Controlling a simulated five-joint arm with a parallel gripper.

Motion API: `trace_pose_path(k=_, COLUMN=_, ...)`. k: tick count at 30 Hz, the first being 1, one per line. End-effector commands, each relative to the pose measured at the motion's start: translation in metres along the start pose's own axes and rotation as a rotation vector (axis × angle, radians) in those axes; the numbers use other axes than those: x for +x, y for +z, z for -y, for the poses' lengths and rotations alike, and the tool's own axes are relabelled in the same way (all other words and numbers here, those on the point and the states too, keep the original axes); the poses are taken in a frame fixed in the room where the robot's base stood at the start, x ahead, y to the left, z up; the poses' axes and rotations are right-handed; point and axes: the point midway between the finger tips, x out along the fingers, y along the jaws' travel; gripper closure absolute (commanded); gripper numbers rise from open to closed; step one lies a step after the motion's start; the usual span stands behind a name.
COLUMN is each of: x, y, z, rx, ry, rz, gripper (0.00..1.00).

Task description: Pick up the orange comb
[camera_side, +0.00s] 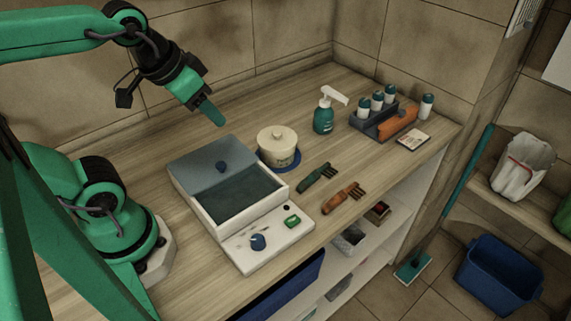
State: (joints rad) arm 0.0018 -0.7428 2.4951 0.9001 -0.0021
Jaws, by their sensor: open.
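An orange comb (337,200) with dark teeth at its right end lies flat near the front edge of the wooden counter (150,180). A similar green comb (312,180) lies just behind it and to its left. My gripper (212,114) is open and hangs above the counter at the upper left, pointing down and to the right. It is well apart from the orange comb. Only one green finger shows clearly, and I see nothing held in it.
A grey-lidded box (252,212) and a white panel with knobs (265,262) stand left of the combs. A lidded pot (277,147) and a pump bottle (323,117) stand behind. A caddy (368,126) with bottles and an orange object (398,122) stands at the back right.

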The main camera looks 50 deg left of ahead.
Motion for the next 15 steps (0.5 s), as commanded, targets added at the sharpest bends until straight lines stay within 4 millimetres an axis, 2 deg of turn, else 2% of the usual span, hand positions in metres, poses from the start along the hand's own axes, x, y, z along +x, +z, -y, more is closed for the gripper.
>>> trace_pose_path(k=8, x=0.007, y=-0.02, z=-0.007, rx=-0.001, ry=0.012, rz=0.043, gripper=0.55)
trace_pose_path(k=15, x=0.025, y=-0.051, z=-0.021, rx=-0.005, ry=0.028, rz=0.111, gripper=0.55)
